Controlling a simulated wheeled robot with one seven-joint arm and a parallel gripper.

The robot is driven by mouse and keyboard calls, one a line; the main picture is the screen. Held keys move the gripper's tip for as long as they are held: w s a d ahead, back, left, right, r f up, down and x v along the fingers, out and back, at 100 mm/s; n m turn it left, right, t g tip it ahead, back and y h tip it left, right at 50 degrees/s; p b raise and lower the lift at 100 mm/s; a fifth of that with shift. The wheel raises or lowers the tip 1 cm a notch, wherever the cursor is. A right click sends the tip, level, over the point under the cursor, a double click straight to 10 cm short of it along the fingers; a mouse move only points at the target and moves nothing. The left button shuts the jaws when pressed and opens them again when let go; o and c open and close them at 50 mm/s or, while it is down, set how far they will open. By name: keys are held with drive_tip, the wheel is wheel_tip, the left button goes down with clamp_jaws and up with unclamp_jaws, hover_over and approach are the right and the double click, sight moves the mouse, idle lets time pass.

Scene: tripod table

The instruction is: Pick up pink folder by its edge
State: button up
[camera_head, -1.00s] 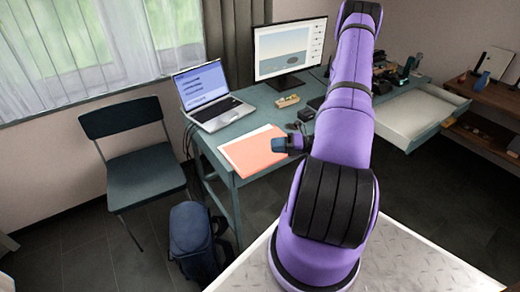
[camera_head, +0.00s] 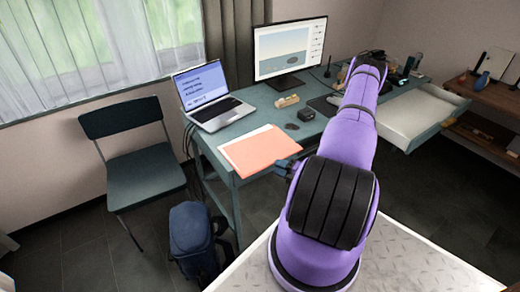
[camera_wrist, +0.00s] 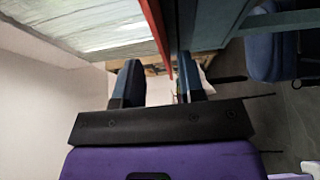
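The pink folder (camera_head: 262,152) lies flat at the near edge of the teal table, on top of white paper. My gripper (camera_head: 284,165) is at the folder's front right side, partly hidden by my arm. In the wrist view the folder (camera_wrist: 155,25) shows edge-on as a thin red strip. Its end runs down toward the gap between the two blue fingers of my gripper (camera_wrist: 159,68). The fingers are apart, with a gap on both sides of the strip. I cannot tell how deep the edge reaches between them.
The table (camera_head: 240,130) also holds a laptop (camera_head: 208,97), a monitor (camera_head: 289,48) and small items behind the folder. An open white drawer (camera_head: 415,118) is at the right. A chair (camera_head: 143,172) and a backpack (camera_head: 193,240) stand left of the table.

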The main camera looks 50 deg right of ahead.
sight(268, 163)
drive_tip(key=x, duration=0.5)
drive_tip(key=shift+w+f, duration=0.1)
drive_tip(key=shift+w, duration=0.25)
clamp_jaws()
